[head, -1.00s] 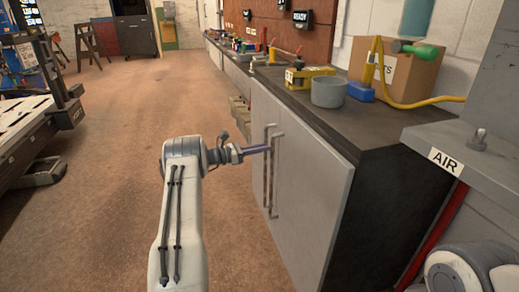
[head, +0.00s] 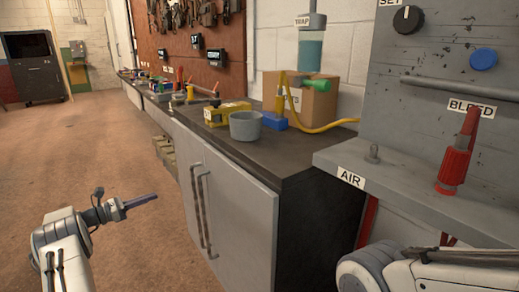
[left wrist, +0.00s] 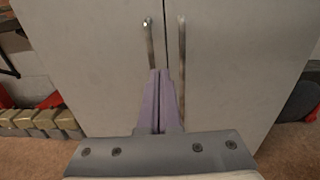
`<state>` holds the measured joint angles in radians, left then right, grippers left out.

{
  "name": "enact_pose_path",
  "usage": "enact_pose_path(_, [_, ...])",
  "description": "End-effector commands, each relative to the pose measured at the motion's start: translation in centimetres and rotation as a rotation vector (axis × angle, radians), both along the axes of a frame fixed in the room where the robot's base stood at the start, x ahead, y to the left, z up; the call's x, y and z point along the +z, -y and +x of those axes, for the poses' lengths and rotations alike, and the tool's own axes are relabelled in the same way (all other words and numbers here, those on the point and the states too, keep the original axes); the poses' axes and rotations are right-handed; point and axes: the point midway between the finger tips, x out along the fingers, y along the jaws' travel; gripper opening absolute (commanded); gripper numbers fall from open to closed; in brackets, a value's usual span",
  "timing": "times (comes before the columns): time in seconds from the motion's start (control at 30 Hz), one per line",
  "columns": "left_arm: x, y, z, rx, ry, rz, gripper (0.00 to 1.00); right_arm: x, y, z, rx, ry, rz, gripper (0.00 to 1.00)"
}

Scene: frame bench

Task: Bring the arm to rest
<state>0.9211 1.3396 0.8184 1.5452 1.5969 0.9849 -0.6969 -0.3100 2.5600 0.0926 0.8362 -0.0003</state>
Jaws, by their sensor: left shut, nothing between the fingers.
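My left gripper (head: 140,201) is at the lower left of the head view, over the brown floor. Its purple fingers are shut with nothing between them. In the left wrist view the closed fingers (left wrist: 159,100) point at the grey cabinet doors (left wrist: 95,65), in line with the two bar handles. In the head view the gripper is apart from the cabinet (head: 235,215) and its handles (head: 203,215). My right arm shows at the lower right, but its gripper is out of view.
On the dark worktop stand a grey bowl (head: 245,126), a yellow box (head: 226,113) and a cardboard box (head: 311,98). A grey AIR ledge (head: 420,185) with a red valve (head: 456,160) juts out at right. The floor (head: 110,140) at left is open.

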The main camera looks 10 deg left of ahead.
Motion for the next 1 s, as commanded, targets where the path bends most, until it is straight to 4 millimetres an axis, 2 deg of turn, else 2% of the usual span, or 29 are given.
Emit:
enact_pose_path(0.07, [0.0,1.4,0.7,-0.021,-0.021,0.035,0.00,0.0,0.0,0.0,0.000,0.000,0.000,0.95])
enact_pose_path(0.17, [-0.4,5.2,1.8,-0.081,-0.085,0.147,0.00,0.0,0.0,0.0,0.000,0.000,0.000,0.95])
enact_pose_path(0.27, [-1.2,10.9,1.9,-0.192,-0.162,0.343,0.00,0.0,0.0,0.0,0.000,0.000,0.000,0.95])
enact_pose_path(0.3, [-1.7,13.3,1.5,-0.248,-0.186,0.439,0.00,0.0,0.0,0.0,0.000,0.000,0.000,0.95])
enact_pose_path(0.37, [-2.2,16.7,0.2,-0.342,-0.209,0.587,0.00,0.0,0.0,0.0,0.000,0.000,0.000,0.95])
enact_pose_path(0.4, [-2.6,18.8,-0.9,-0.410,-0.214,0.686,0.00,0.0,0.0,0.0,0.000,0.000,0.000,0.95])
enact_pose_path(0.5, [-3.1,23.3,-4.6,-0.597,-0.194,0.943,0.00,0.0,0.0,0.0,0.000,0.000,0.000,0.95])
enact_pose_path(0.6, [-3.2,26.6,-9.0,-0.799,-0.121,1.198,0.00,0.0,0.0,0.0,0.000,0.000,0.000,0.95])
enact_pose_path(0.7, [-3.0,28.8,-13.5,-1.010,0.006,1.443,0.00,0.0,0.0,0.0,0.000,0.000,0.000,0.95])
enact_pose_path(0.8, [-2.7,30.2,-17.2,-1.197,0.160,1.642,0.00,0.0,0.0,0.0,0.000,0.000,0.000,0.95])
enact_pose_path(1.0, [-2.2,31.9,-22.6,-1.483,0.495,1.919,0.00,0.0,0.0,0.0,0.000,0.000,0.000,0.95])
